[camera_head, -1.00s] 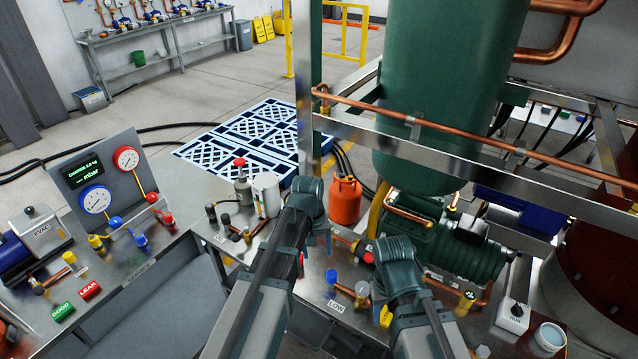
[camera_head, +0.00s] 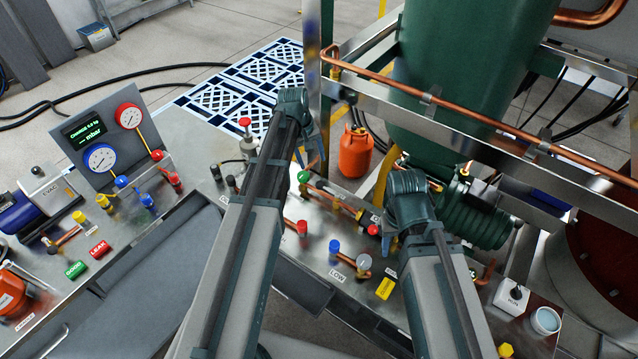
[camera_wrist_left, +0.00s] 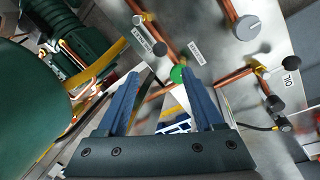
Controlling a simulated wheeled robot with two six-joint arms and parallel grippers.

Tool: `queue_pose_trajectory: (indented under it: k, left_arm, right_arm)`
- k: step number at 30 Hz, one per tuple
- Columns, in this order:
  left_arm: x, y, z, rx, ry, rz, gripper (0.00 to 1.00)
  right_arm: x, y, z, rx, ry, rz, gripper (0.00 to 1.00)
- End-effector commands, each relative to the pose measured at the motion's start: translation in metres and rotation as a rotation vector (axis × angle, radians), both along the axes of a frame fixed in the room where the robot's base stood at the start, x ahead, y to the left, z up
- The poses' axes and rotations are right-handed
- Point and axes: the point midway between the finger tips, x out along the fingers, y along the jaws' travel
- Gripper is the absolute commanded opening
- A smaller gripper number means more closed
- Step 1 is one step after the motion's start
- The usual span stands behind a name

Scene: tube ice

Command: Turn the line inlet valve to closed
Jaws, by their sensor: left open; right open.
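A green round knob (camera_head: 304,177) on a copper line shows just below my left gripper (camera_head: 311,137) in the head view. In the left wrist view the green knob (camera_wrist_left: 178,73) appears close to the right fingertip of my left gripper (camera_wrist_left: 160,75), whose two blue fingers are spread with nothing held. I cannot tell whether they touch the knob. Labels (camera_wrist_left: 195,52) beside the lines are too small to read, so I cannot confirm which knob is the line inlet valve. My right gripper (camera_head: 396,238) is over the bench's right part, its fingers mostly hidden by its own wrist.
An orange cylinder (camera_head: 355,153) and a green tank (camera_head: 470,60) stand behind. A steel frame post (camera_head: 312,60) rises close to my left gripper.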

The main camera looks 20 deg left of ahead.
Motion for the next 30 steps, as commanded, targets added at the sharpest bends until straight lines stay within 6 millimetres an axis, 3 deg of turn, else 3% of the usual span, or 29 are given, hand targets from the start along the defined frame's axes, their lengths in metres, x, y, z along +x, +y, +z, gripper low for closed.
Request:
queue_pose_trajectory:
  k: [21,30]
  left_arm:
    - [0.011,-0.015,-0.102,0.0,0.0,-0.001,0.69]
    - [0.014,-0.019,-0.121,0.0,0.0,-0.001,0.69]
  right_arm:
    - [0.0,0.0,-0.102,-0.003,0.0,0.012,0.5]
    - [0.0,0.0,-0.121,-0.003,0.0,0.011,0.5]
